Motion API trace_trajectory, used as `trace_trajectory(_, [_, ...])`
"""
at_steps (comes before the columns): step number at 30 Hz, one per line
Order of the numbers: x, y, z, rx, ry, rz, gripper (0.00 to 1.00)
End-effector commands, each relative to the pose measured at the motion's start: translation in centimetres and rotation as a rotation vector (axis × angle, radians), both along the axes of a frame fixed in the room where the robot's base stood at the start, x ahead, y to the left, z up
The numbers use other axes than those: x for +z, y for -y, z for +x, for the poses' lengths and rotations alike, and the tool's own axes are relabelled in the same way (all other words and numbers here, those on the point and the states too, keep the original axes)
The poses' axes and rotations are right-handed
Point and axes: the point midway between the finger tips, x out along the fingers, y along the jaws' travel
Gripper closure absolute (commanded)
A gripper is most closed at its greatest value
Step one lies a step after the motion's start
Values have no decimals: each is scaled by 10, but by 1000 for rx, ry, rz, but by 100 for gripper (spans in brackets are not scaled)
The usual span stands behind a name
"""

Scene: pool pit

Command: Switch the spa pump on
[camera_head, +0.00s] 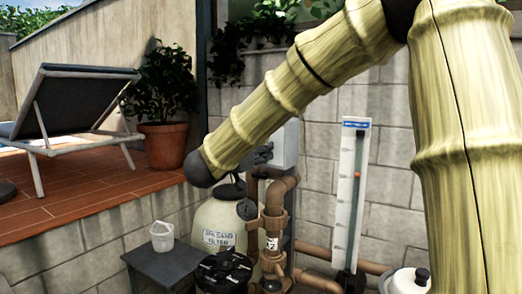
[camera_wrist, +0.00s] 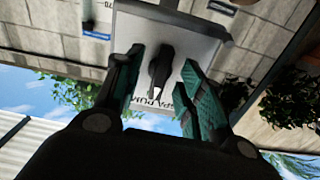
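In the wrist view, which is upside down, a black rotary switch handle (camera_wrist: 161,68) sits on the face of a grey box (camera_wrist: 200,45). Partly hidden dark lettering, which looks like "SPA PUMP", runs beside it. The handle lies nearly along the picture's vertical, with a white mark at its lower end. My gripper (camera_wrist: 162,60) is open, one teal-padded finger on each side of the handle, with visible gaps. Contact cannot be seen. In the head view the grey box (camera_head: 287,145) is on the wall, partly hidden behind my arm; the switch is not clear there.
Below the box stand brown pipes (camera_head: 273,215) and a sand filter tank (camera_head: 217,222). A white gauge board (camera_head: 350,190) is to the right. A lounger (camera_head: 75,105) and potted plant (camera_head: 165,143) are on the terrace.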

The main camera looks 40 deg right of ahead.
Motion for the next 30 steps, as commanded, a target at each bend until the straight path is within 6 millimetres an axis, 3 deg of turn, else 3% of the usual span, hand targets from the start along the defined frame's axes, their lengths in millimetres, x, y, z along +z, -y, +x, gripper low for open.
trace_trajectory(21, [1,-61,-25,1,-1,-1,61])
trace_trajectory(30, [0,-65,-27,0,0,0,61])
